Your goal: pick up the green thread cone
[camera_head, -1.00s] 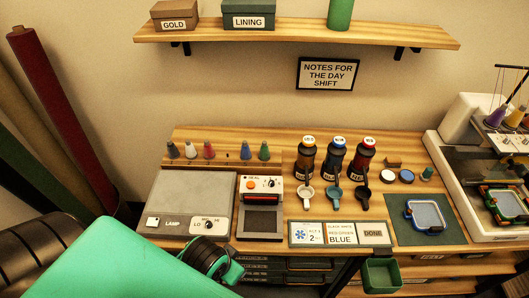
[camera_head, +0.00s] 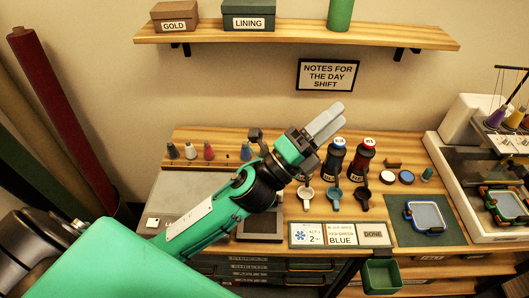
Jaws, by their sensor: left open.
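In the head view, a row of small thread cones stands along the back left of the table. The row shows a blue cone (camera_head: 246,151) beside my left wrist. The green cone at the row's right end is hidden behind my left wrist. A teal-green cone (camera_head: 427,174) stands farther right, by the machine. No cone shows between the fingers. My right gripper is not in view.
Two dark bottles (camera_head: 334,158) (camera_head: 362,158) stand just right of the gripper; small cups (camera_head: 334,197) sit before them. A sign (camera_head: 326,75) hangs behind. A shelf (camera_head: 300,31) runs above. The machine (camera_head: 458,120) stands at the right. My arm covers most of the lamp panel.

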